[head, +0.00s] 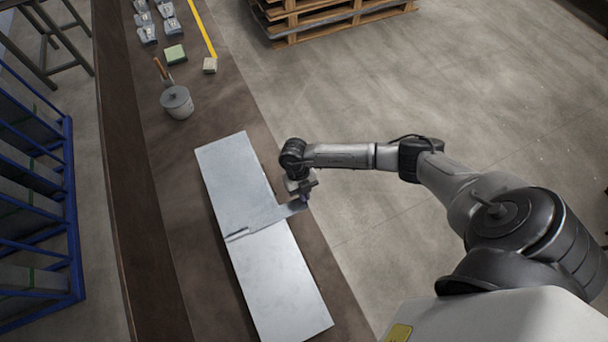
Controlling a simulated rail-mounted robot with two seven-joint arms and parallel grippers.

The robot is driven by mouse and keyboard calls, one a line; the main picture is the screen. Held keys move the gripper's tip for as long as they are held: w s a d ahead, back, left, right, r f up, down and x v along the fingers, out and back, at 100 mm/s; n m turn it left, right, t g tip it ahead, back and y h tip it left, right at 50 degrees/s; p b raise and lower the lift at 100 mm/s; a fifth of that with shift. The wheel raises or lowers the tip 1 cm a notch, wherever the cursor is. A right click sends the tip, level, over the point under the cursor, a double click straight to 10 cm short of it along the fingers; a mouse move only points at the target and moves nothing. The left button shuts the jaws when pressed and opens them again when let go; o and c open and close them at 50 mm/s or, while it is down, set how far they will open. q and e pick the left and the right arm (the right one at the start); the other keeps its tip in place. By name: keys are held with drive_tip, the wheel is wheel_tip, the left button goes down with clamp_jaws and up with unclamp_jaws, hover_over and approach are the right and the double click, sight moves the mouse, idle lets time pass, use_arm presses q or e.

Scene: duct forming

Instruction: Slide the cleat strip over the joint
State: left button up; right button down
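Two flat grey metal sheets lie end to end on the brown bench, an upper sheet (236,182) and a lower sheet (280,285). The narrow cleat strip (268,217) lies across the line where they meet. Its left end is near a small dark slot-like mark at the joint, and its right end sticks out past the sheets' right edge. My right gripper (303,200) is at that outer end and appears shut on it; the fingertips are small and partly hidden. How far the strip covers the joint is hard to tell. My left gripper is out of view.
A grey pot (177,102) with a wooden-handled tool, a green-topped block (175,54), a small pale block (210,65) and several grey metal pieces (147,34) stand farther up the bench (185,215). A blue rack (70,215) is left; pallets (310,18) stand behind.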

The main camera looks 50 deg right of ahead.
sight(283, 211)
drive_tip(key=shift+a, duration=0.15)
drive_tip(key=shift+w+a, duration=0.3)
drive_tip(key=shift+a, duration=0.25)
drive_tip(key=shift+w+a, duration=0.25)
drive_tip(key=shift+a, duration=0.25)
drive_tip(key=shift+w+a, duration=0.3)
drive_tip(key=shift+a, duration=0.3)
drive_tip(key=shift+a, duration=0.1)
drive_tip(key=shift+w+a+b, duration=0.2)
drive_tip(key=shift+w+a, duration=0.1)
drive_tip(key=shift+a, duration=0.2)
drive_tip(key=shift+w+a+b, duration=0.2)
drive_tip(key=shift+w+a, duration=0.05)
drive_tip(key=shift+a, duration=0.25)
drive_tip(key=shift+w+a, duration=0.3)
drive_tip(key=shift+a, duration=0.4)
